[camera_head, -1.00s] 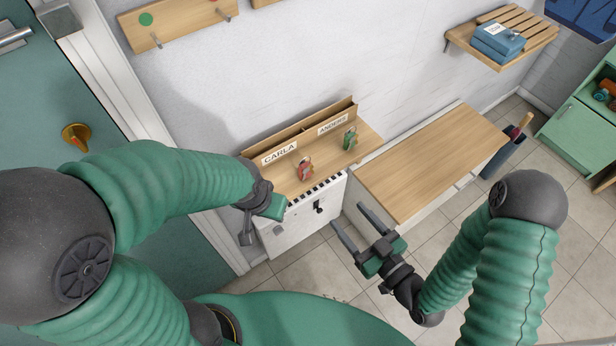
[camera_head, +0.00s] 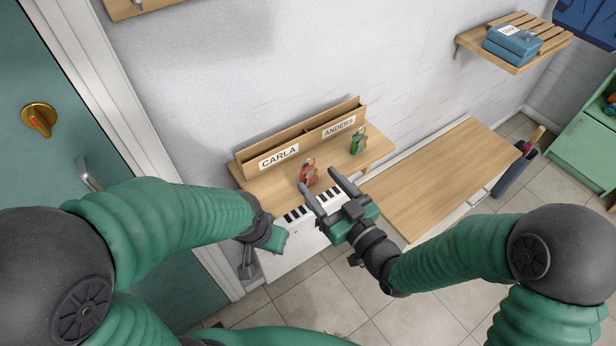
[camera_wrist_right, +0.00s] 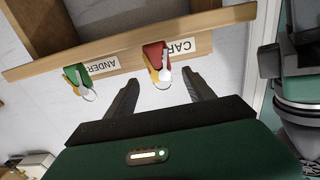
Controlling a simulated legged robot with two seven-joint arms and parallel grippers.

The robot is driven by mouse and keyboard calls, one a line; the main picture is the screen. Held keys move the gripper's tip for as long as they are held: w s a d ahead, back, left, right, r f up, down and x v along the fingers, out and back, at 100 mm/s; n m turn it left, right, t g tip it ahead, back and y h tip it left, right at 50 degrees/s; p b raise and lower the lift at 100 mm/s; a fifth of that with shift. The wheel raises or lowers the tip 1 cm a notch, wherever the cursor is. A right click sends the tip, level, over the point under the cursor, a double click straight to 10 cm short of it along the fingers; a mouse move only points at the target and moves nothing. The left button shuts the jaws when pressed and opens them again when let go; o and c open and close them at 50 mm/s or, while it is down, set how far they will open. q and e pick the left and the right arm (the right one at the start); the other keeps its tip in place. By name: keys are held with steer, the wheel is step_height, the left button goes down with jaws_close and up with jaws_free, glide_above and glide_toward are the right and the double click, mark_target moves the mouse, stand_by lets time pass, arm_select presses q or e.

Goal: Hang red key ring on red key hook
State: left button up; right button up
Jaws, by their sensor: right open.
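The red key ring (camera_head: 309,173), a red tag with a metal ring and keys, is on the wooden shelf in front of the CARLA label. It also shows in the right wrist view (camera_wrist_right: 155,56). My right gripper (camera_head: 324,182) is open and empty, its fingers pointing at the red key ring from the front. In the wrist view the ring lies just beyond and between the fingertips (camera_wrist_right: 161,82), apart from them. My left gripper (camera_head: 260,248) hangs at the shelf's left front; its jaws are unclear. The red key hook cannot be made out; only a board's lower edge (camera_head: 160,4) shows.
A green key ring (camera_head: 358,141) is to the right, by the ANDERS label. The wooden letter holder (camera_head: 240,160) stands behind both. A wooden-topped cabinet (camera_head: 440,175) is at right, the green door (camera_head: 50,170) at left.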

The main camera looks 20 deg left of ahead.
mark_target(311, 173)
steer(key=x, duration=0.4)
jaws_close()
